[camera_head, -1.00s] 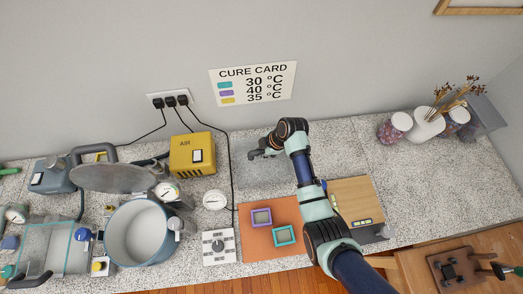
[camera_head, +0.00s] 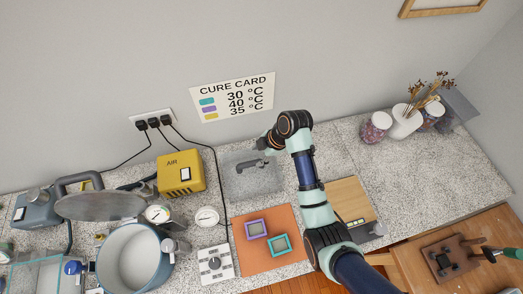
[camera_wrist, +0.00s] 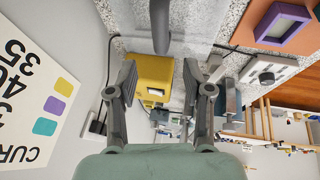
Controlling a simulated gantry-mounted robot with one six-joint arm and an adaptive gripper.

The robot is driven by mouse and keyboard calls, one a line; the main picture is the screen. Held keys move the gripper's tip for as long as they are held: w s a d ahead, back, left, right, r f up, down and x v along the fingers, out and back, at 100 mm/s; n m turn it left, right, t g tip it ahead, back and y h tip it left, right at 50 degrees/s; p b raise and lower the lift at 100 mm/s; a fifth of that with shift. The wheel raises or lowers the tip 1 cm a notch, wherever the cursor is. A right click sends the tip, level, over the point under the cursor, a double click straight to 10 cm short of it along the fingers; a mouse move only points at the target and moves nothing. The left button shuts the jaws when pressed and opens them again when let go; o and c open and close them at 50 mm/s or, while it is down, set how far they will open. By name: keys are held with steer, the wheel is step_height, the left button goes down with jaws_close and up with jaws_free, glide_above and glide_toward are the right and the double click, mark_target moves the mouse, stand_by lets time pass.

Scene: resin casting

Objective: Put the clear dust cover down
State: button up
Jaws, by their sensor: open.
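The clear dust cover (camera_head: 262,186) is a see-through box with a dark grey handle (camera_head: 250,164) on top. It appears to rest on the speckled worktop, right of the yellow AIR box, and its clear walls are faint. My gripper (camera_head: 264,146) is just behind and above the handle, and the arm hides part of the cover's right side. In the wrist view my gripper (camera_wrist: 163,80) has its two fingers spread wide with nothing between them. The handle (camera_wrist: 160,24) shows at the top centre there, beyond the fingertips.
The yellow AIR box (camera_head: 181,173) stands left of the cover, with a black cable between. An orange mat (camera_head: 267,257) with purple (camera_head: 257,229) and teal (camera_head: 279,245) frames lies in front. A wooden board (camera_head: 346,195) and jars (camera_head: 376,127) stand to the right.

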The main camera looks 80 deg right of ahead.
steer(key=shift+v, duration=1.25)
steer(key=w+a+r+m+t+h, duration=0.1)
steer(key=w+a+r, duration=0.3)
steer(key=w+a, duration=0.35)
steer(key=w+a+r+m+t+h, duration=0.1)
steer(key=w+a+r, duration=0.2)
steer(key=w+a, duration=0.45)
steer(key=a+r+m+t, duration=0.1)
steer(key=a+r, duration=0.3)
steer(key=a, duration=0.4)
steer(key=a+r+m+t+y, duration=0.1)
steer(key=a+r+m+t, duration=0.1)
steer(key=a+r, duration=0.3)
steer(key=a+r+m+t, duration=0.1)
steer(key=a+r, duration=0.3)
steer(key=a, duration=0.7)
steer(key=shift+s+r+t+y, duration=0.15)
steer(key=shift+s+t+y, duration=0.2)
steer(key=shift+t, duration=0.55)
steer(key=shift+a, duration=0.25)
